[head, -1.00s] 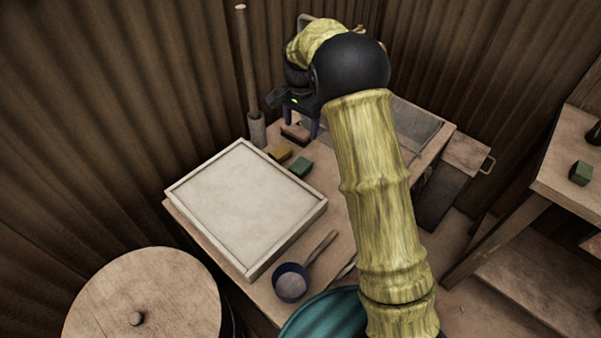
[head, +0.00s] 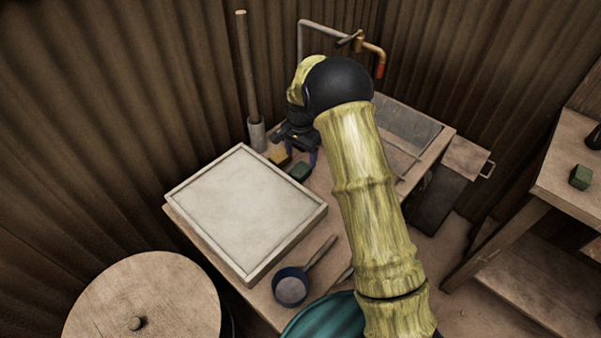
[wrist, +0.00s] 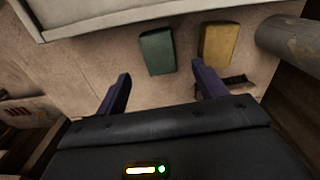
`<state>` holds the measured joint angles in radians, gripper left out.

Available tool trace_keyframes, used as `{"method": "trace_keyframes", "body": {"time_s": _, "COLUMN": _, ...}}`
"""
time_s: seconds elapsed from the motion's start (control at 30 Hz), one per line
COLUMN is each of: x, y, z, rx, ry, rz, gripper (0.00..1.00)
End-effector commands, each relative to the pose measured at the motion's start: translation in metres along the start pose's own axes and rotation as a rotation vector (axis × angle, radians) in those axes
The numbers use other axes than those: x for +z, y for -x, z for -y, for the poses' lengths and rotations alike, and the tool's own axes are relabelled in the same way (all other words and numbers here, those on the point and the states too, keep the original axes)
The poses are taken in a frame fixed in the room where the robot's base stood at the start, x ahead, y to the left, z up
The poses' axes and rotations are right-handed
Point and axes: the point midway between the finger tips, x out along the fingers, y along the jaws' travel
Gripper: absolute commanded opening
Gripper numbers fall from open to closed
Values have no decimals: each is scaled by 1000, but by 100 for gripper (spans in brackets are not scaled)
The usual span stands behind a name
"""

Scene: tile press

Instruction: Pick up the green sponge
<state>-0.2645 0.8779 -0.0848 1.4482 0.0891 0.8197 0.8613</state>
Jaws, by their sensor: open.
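The green sponge (head: 300,172) lies on the table just right of the pale framed tray's far corner. In the wrist view the green sponge (wrist: 157,52) is ahead of the fingers, between their lines. A yellow sponge (head: 278,158) lies beside it, and it also shows in the wrist view (wrist: 219,44), apart from the green one. My gripper (head: 300,157) is open and low over the table by the sponges. In the wrist view my gripper (wrist: 161,84) has its two purple fingers spread with nothing between them.
The pale framed tray (head: 318,217) takes up the left of the table. A post in a grey holder (head: 257,135) stands behind the sponges. A ladle (head: 291,288) lies in front. A bent pipe with a tap (head: 375,55) rises at the back.

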Motion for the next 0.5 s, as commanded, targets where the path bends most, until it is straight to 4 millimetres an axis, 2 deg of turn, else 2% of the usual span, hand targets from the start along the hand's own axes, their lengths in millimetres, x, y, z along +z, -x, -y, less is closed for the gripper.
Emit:
{"method": "trace_keyframes", "body": {"time_s": 0.13, "x": 0, "y": -16, "z": 0, "rx": 0, "ry": 0, "rz": 1, "gripper": 71}}
{"method": "trace_keyframes", "body": {"time_s": 0.5, "x": 0, "y": -19, "z": 0, "rx": 0, "ry": -2, "rz": 0, "gripper": 71}}
